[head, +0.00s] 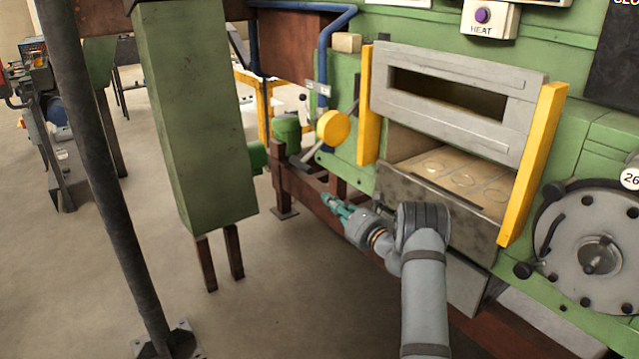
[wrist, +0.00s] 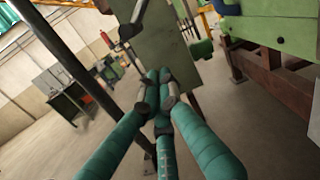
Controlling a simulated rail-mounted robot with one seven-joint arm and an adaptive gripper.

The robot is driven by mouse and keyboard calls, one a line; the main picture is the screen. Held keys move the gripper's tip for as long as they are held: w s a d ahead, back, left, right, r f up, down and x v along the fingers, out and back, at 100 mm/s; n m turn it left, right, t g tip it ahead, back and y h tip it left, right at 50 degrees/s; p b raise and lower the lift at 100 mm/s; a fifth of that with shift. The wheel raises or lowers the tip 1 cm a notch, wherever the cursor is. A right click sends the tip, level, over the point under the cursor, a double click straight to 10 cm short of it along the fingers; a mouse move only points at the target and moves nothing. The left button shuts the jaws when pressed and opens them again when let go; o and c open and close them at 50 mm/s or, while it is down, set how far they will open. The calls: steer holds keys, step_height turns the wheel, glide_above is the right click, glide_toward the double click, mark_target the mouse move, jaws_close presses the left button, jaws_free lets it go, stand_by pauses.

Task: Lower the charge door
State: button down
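The charge door (head: 440,122) is a grey metal panel with a dark slot, between two yellow guides (head: 532,165). It stands raised, with the furnace opening (head: 455,175) uncovered below it; round outlines show on the pale floor inside. A yellow round hub (head: 333,127) with dark-knobbed lever arms is left of the door. My gripper (head: 332,203) is below that hub and left of the opening's sill, apart from both. In the wrist view its teal fingers (wrist: 162,88) come together at the tips, with nothing seen between them.
A green column (head: 195,110) and a dark post (head: 105,180) stand left of my gripper. A brown frame (head: 310,190) runs under the furnace beside my arm. A round grey flanged cover (head: 595,240) is at right. Open floor (head: 275,290) lies below and left.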

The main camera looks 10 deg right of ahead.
steer(key=w+r, duration=0.1)
steer(key=w+a+r+p, duration=0.1)
steer(key=w+a+r, duration=0.1)
steer(key=r, duration=0.1)
steer(key=shift+a+p, duration=0.1)
steer(key=shift+p, duration=0.2)
